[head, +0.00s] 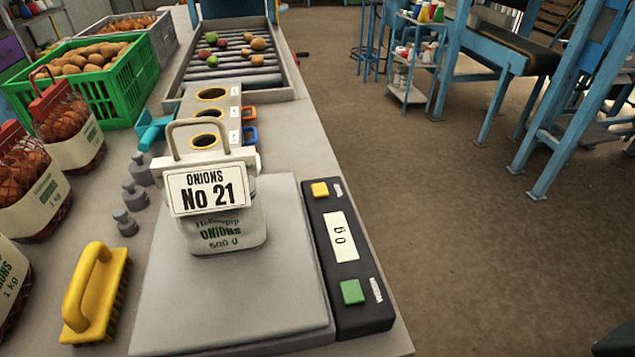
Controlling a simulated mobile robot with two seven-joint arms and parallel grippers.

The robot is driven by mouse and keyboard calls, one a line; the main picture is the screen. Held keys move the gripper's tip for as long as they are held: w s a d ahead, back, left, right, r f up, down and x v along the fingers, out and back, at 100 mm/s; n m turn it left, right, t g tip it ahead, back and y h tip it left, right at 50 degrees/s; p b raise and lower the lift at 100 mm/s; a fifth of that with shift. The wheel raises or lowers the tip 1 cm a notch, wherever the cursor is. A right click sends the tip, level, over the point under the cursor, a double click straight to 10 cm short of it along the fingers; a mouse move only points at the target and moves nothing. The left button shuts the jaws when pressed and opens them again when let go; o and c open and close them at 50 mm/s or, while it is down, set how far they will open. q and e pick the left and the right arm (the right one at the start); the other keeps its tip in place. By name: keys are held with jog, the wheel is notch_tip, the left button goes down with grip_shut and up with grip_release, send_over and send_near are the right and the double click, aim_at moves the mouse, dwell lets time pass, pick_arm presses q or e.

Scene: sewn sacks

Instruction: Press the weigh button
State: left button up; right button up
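A scale with a flat grey plate (235,305) stands at the front of the bench. Its black control panel (348,292) runs along the right side. A green button (352,291) sits at the panel's near end with small white lettering beside it, and a yellow button (320,190) sits at the far end. The pale display (341,237) between them seems to read 0 g, turned sideways. A white onion sack (226,233) stands upright on the plate, with a tag (208,190) reading "ONIONS No 21" and a grey handle above it. Neither gripper is in view.
A yellow brush (93,295), grey weights (135,195) and netted onion bags (70,125) lie left of the scale. A green crate (100,87) of potatoes and a roller tray (232,75) stand behind. The floor (450,220) right of the bench is clear.

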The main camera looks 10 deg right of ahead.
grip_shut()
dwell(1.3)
